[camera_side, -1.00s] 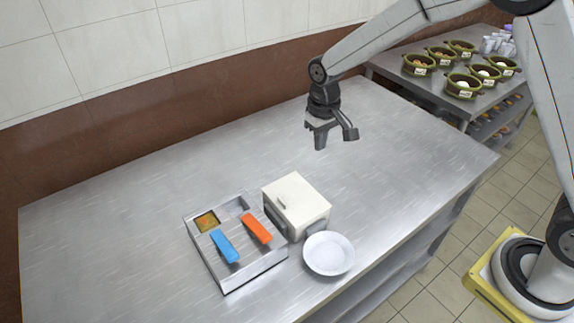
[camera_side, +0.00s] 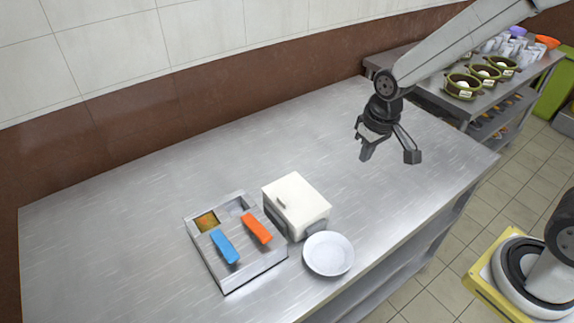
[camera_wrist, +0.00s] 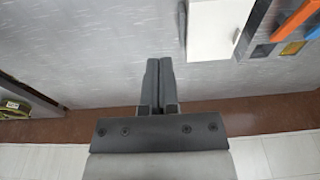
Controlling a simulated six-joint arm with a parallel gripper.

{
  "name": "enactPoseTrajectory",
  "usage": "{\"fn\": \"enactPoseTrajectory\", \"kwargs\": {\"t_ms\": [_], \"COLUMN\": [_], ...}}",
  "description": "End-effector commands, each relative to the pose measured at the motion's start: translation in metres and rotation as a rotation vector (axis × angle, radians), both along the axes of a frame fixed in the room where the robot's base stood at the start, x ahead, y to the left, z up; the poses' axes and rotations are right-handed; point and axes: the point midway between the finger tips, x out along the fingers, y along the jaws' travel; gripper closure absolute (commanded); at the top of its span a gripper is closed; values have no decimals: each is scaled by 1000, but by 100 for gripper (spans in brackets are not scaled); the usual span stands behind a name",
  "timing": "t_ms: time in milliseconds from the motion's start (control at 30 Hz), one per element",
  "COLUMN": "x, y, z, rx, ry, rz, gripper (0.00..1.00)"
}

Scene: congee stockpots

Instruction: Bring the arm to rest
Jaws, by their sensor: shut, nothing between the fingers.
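My gripper (camera_side: 366,155) is in the air above the right part of the steel table (camera_side: 130,215), apart from everything on it. In the wrist view its two fingers (camera_wrist: 159,64) lie side by side, shut and empty.
On the table stand a metal tray (camera_side: 258,266) with a blue handle (camera_side: 225,247) and an orange handle (camera_side: 257,229), a white box (camera_side: 297,205) and a white bowl (camera_side: 329,254). Green pots (camera_side: 463,87) stand on a shelf behind at right.

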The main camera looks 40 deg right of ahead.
Motion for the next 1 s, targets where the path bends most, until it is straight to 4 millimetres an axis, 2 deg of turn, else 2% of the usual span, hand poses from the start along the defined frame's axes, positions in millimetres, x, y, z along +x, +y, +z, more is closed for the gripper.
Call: {"fn": "enactPoseTrajectory", "kwargs": {"t_ms": [33, 200, 400, 567, 1000], "x": [-13, -49, -76, -82, -82], "y": [-4, -12, -17, -19, -18], "z": [1, 1, -2, -3, -3], "rx": [-1, -3, -6, -7, -7], "ry": [-14, -57, -88, -94, -94], "rz": [-2, -2, -1, -2, -1], "gripper": [100, 100, 100, 100, 100]}}
